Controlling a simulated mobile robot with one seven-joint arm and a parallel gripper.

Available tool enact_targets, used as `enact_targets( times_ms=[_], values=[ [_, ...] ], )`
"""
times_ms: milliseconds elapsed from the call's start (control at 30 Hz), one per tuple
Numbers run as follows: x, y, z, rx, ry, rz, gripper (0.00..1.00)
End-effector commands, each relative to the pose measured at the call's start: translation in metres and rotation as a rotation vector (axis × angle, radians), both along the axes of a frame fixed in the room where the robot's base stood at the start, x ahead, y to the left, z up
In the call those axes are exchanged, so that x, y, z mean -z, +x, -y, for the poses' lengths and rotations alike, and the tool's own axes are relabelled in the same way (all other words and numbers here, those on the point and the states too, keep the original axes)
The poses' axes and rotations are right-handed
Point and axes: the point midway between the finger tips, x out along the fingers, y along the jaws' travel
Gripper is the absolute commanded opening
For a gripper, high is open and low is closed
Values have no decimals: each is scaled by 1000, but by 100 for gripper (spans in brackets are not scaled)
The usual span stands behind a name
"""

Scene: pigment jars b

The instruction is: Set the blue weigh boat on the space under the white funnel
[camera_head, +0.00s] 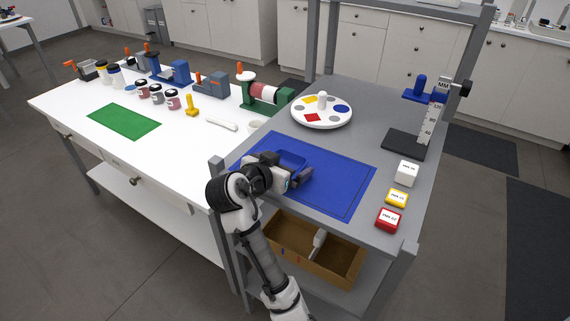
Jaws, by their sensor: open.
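A blue weigh boat (291,158) sits on the blue mat (340,184) on the grey table, its near side partly hidden by my gripper. My gripper (301,178) is open, low over the mat at the near side of the boat. I cannot tell whether the fingers touch it. A small white round piece (246,75), possibly the white funnel, sits at the top of a green stand (262,105) on the white table. The space under it is too small to make out.
A white round tray (322,120) with coloured spots stands behind the mat. A height gauge (433,122) on a dark base and white, yellow and red blocks (388,219) stand at right. Several jars and a green mat (124,121) are on the white table (75,120).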

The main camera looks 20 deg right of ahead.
Motion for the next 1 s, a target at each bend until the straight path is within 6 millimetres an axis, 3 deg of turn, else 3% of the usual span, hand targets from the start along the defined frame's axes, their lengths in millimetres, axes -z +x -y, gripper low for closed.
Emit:
enact_targets(
  times_ms=[300,667,1000],
  values=[
    [3,3,4,-2,0,1,99],
    [2,3,4,-2,0,1,52],
    [-4,4,3,-2,-1,2,52]
  ],
)
